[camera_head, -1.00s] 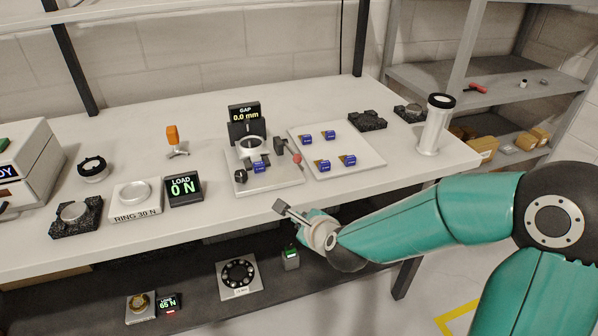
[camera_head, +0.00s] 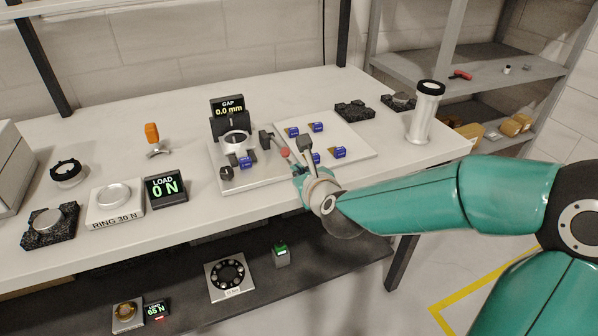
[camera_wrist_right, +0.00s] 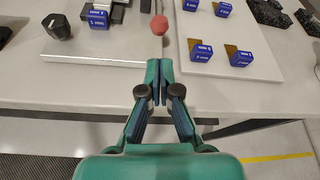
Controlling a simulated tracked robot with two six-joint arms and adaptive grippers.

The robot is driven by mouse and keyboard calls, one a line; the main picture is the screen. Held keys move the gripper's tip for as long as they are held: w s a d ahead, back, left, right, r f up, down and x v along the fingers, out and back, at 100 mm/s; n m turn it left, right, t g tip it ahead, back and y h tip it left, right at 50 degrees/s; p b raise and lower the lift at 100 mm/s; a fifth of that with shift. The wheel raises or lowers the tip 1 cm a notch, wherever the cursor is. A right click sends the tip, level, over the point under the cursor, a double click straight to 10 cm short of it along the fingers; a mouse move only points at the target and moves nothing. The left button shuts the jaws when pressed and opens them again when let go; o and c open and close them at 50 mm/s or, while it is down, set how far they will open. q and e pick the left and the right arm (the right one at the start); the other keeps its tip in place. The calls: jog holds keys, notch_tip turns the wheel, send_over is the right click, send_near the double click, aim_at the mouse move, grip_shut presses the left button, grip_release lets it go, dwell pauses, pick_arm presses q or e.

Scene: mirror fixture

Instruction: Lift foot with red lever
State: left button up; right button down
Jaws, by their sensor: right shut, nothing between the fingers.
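The mirror fixture stands on a light plate (camera_head: 258,183) on the bench, with a ring-shaped seat (camera_head: 237,138) and a display (camera_head: 229,106) reading GAP 0.0 mm. The red lever knob (camera_head: 285,151) sits at the end of a thin rod at the fixture's right side. It also shows in the right wrist view (camera_wrist_right: 159,25), just beyond the fingertips. A blue block (camera_head: 246,163) sits at the front of the fixture. My right gripper (camera_wrist_right: 159,64) is shut and empty, in front of the red knob and apart from it. My left gripper is out of view.
A white tray (camera_head: 355,148) with several blue blocks lies right of the fixture, close to my right gripper. A white cylinder (camera_head: 424,112) stands at the bench's right. A load display (camera_head: 166,189) and an orange-handled tool (camera_head: 152,133) are left. The bench's front edge runs below my gripper.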

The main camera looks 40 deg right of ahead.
aim_at(290, 172)
jog(key=p+x, duration=0.1)
jog(key=x, duration=0.6)
jog(key=shift+w+d+f, duration=0.1)
jog(key=shift+w, duration=0.05)
jog(key=shift+d, duration=0.1)
